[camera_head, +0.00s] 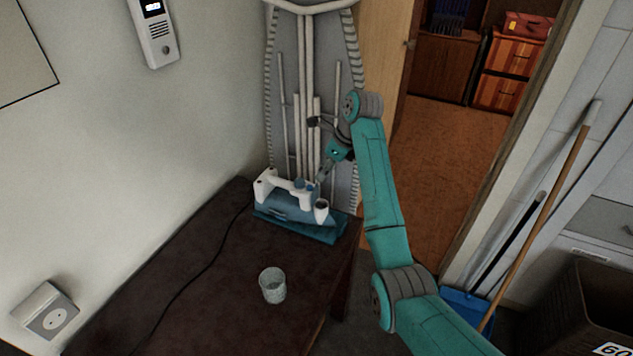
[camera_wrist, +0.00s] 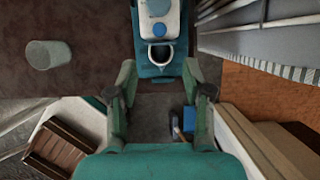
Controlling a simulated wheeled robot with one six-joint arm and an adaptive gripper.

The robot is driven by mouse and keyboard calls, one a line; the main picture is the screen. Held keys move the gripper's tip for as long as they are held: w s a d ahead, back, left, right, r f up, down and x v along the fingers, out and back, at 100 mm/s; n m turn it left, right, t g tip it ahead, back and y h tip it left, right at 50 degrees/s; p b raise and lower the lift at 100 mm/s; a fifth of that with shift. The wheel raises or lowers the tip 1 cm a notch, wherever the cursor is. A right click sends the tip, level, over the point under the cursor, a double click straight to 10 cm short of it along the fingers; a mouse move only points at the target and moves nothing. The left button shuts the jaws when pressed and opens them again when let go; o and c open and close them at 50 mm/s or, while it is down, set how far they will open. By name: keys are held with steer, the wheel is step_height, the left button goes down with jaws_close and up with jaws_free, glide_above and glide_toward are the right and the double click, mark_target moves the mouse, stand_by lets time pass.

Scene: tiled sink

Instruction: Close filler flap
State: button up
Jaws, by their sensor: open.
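A white and blue steam iron (camera_head: 284,204) sits on its teal base (camera_head: 325,232) at the far end of the dark table. At its right end is a round white-rimmed filler opening (camera_head: 321,206) with a dark inside. The opening also shows at the top middle of the wrist view (camera_wrist: 160,53), below a blue round button (camera_wrist: 158,29). I cannot make out the flap clearly. My gripper (camera_head: 320,178) is above and behind the iron's right end. In the wrist view its fingers (camera_wrist: 160,80) are spread, with nothing between them, and the opening lies just beyond the tips.
A grey cup (camera_head: 272,285) stands on the table (camera_head: 215,290) in front of the iron; it also shows in the wrist view (camera_wrist: 49,54). A dark cord (camera_head: 205,268) runs along the table's left. An ironing board (camera_head: 345,100) leans close behind the iron.

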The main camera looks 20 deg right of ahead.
mark_target(316, 186)
steer(key=x, duration=0.7)
jaws_close()
